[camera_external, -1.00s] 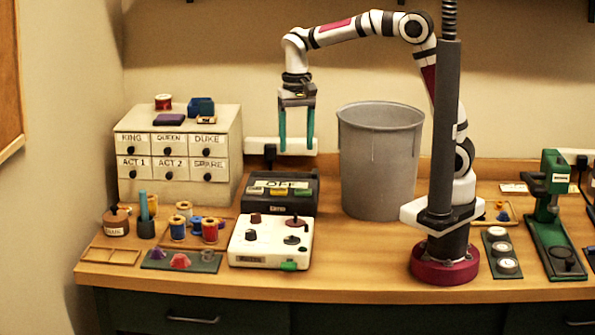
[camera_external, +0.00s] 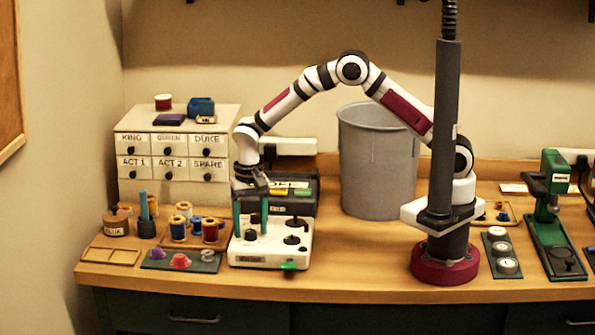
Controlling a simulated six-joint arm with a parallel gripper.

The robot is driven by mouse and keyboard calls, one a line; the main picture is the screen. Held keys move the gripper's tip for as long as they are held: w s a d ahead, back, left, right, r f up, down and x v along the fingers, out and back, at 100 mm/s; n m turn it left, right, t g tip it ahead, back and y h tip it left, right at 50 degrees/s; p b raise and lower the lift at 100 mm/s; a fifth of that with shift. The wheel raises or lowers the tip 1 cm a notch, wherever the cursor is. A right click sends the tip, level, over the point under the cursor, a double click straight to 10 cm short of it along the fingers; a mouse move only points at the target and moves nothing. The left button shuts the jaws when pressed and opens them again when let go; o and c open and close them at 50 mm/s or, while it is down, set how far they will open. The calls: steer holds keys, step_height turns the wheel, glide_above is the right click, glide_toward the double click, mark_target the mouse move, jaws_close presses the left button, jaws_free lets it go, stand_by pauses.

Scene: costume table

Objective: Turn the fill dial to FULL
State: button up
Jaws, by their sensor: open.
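A white control box (camera_external: 272,256) sits on the table and carries several dark knobs; labels are too small to read, so I cannot tell which is the fill dial. A small knob (camera_external: 250,235) on its left side shows between my fingers. Two other dark knobs, one at the front right (camera_external: 291,240) and one at the back right (camera_external: 298,222), are clear of me. My gripper (camera_external: 250,233) is open, pointing down, its green fingers either side of the box's left part. Whether the fingertips touch the box or a knob cannot be told. The dark red back-left knob is hidden.
A dark box (camera_external: 310,205) with a sign and coloured keys stands right behind the white box. A grey bin (camera_external: 380,165) is behind to the right. Thread spools (camera_external: 210,230) stand to the left. A green button (camera_external: 288,266) is at the white box's front. Table right of it is clear.

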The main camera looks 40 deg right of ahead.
steer(key=shift+f, duration=0.2)
jaws_close()
